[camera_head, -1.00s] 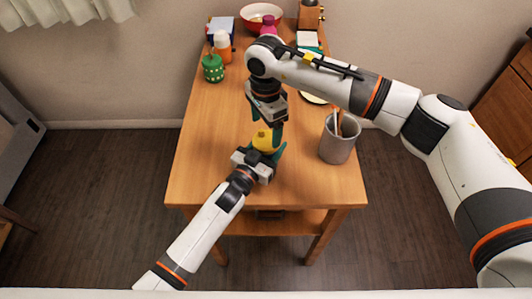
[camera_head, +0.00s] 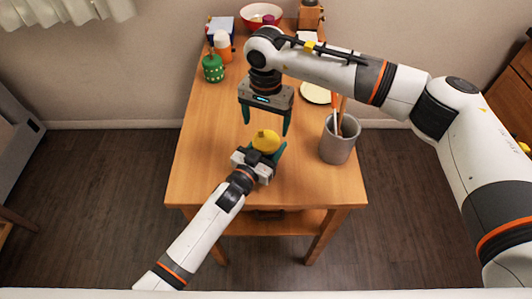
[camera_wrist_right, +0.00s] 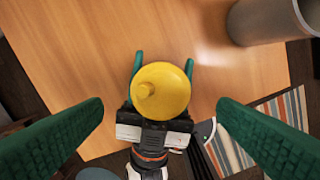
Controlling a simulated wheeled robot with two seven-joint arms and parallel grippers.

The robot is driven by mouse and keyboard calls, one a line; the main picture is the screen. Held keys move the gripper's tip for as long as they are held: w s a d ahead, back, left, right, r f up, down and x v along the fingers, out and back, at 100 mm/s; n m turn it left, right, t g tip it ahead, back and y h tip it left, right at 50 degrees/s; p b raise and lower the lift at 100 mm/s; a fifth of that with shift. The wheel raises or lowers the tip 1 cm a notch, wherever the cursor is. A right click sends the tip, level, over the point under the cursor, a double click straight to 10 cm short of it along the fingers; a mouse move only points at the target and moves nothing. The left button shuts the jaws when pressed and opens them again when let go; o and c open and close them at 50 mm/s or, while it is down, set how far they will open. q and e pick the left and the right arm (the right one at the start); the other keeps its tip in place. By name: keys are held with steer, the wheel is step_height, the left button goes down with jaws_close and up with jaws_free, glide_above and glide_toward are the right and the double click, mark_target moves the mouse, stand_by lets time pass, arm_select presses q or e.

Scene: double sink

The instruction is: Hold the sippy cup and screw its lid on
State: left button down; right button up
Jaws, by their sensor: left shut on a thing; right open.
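The yellow lid (camera_head: 266,140) of the sippy cup shows at the middle of the table in the head view, with its spout upward. It also shows in the right wrist view (camera_wrist_right: 163,92), where it covers the cup body from above. My left gripper (camera_head: 266,154) is shut on the sippy cup from the near side, one finger on each side. My right gripper (camera_head: 266,120) is open and empty, pointing down above the lid. In the right wrist view its green fingers (camera_wrist_right: 160,125) stand wide apart, with the lid between and below them. Whether the lid is fully tight cannot be seen.
A grey cup with utensils (camera_head: 338,140) stands right of the sippy cup. A green container (camera_head: 213,69), an orange bottle (camera_head: 222,46), a red bowl (camera_head: 260,14) and a pale plate (camera_head: 315,93) are farther back. The table (camera_head: 205,150) is clear at left.

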mark_target(266, 139)
step_height(266, 139, down, 7)
steer(key=shift+r, duration=0.1)
steer(key=shift+c, duration=0.2)
steer(key=c, duration=0.9)
steer(key=m, duration=0.6)
steer(key=shift+c, duration=0.2)
steer(key=m, duration=0.4)
steer(key=o, duration=1.1)
steer(key=shift+r, duration=0.1)
